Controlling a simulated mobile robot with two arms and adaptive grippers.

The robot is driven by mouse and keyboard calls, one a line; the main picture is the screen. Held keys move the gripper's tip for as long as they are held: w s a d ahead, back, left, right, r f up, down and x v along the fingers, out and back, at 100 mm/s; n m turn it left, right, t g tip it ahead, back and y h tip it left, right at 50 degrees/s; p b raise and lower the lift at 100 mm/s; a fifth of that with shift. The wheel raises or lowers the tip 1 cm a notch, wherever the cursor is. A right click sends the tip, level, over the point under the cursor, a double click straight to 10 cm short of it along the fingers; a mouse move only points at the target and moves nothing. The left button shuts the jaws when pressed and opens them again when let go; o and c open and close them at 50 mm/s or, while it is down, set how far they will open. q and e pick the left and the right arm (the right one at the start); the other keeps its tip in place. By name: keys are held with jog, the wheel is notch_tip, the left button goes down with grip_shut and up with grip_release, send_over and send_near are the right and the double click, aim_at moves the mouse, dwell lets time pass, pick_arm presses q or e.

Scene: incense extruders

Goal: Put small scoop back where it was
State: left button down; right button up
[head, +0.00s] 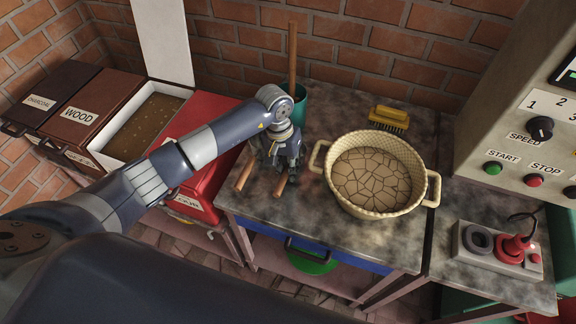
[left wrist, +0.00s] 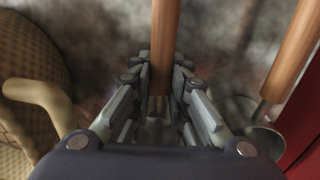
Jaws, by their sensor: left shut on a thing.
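My left gripper (head: 283,165) is low over the left part of the grey table, shut on the wooden handle of the small scoop (head: 280,186). In the left wrist view this handle (left wrist: 163,45) runs between the fingers (left wrist: 158,95). The fingers hide the scoop's bowl, and I cannot tell whether it touches the table. A second scoop (head: 244,175) with a wooden handle lies beside it, on the left in the head view. Its metal bowl (left wrist: 262,132) shows in the left wrist view. My right gripper is not in view.
A woven basket (head: 428,185) of cracked brown material stands right of the gripper. A green pot (head: 302,105) with a wooden stick is behind it, a yellow brush (head: 388,118) at the back. A red box (head: 205,180) is left. The front tabletop (head: 300,222) is clear.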

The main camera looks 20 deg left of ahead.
pick_arm(q)
jog(key=c, duration=1.8)
grip_release()
jog(key=shift+o, duration=1.3)
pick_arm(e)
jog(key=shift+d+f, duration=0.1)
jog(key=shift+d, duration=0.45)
